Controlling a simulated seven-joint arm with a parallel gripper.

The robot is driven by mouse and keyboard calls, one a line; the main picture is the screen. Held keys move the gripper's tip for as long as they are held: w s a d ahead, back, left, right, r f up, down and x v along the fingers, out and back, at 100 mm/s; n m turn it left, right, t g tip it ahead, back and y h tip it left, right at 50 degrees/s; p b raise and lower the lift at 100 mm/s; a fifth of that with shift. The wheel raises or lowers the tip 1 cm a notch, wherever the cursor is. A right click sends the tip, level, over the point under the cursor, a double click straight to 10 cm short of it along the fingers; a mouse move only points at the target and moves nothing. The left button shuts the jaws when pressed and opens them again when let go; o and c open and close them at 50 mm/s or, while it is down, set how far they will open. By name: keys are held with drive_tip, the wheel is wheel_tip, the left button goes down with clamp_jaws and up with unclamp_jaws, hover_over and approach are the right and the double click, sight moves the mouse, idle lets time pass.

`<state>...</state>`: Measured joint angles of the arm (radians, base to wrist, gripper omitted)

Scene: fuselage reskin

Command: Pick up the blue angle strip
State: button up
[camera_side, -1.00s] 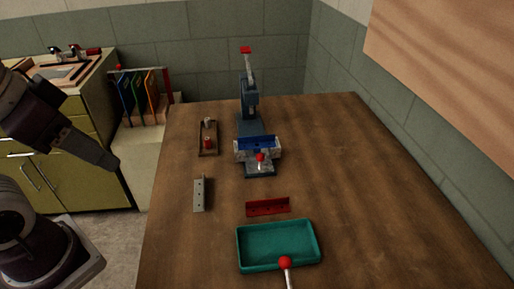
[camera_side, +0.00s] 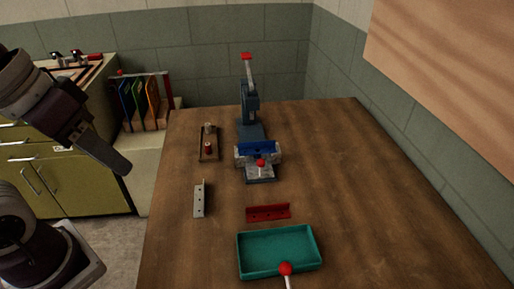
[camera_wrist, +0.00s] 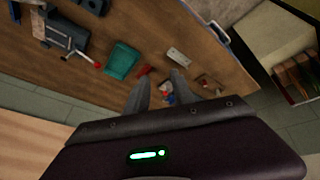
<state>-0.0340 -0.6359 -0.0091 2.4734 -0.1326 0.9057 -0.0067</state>
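The blue angle strip (camera_side: 257,149) sits in a grey clamp fixture (camera_side: 259,172) in the middle of the table, in front of an upright press, in the side view. A small blue patch (camera_wrist: 168,99) between my fingers in the wrist view seems to be the strip, mostly hidden. My gripper (camera_side: 123,168) is in the air left of the table, well apart from the strip.
A red angle strip (camera_side: 268,212) and a teal tray (camera_side: 240,257) lie nearer the front. A grey drilled strip (camera_side: 199,199) and a small wooden tray (camera_side: 208,157) are on the left. The press (camera_side: 250,108) stands tall behind the fixture. The table's right side is clear.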

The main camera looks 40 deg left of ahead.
drive_tip(key=w+d+f+n+g+h, duration=0.1)
drive_tip(key=w+d+f+n+h, duration=0.2)
drive_tip(key=w+n, duration=0.5)
drive_tip(key=w+d+f+n+g+h, duration=0.15)
drive_tip(key=w+n+h, duration=0.3)
drive_tip(key=w, duration=0.75)
drive_tip(key=n+t, duration=0.7)
drive_tip(key=n, duration=0.7)
approach(257, 148)
drive_tip(key=shift+m+h, duration=0.25)
drive_tip(key=x, duration=0.2)
drive_tip(key=r+x, duration=0.1)
drive_tip(key=x, duration=0.4)
drive_tip(key=shift+w+d+r, duration=0.15)
drive_tip(key=shift+w, duration=0.45)
drive_tip(key=shift+d, duration=0.1)
clamp_jaws()
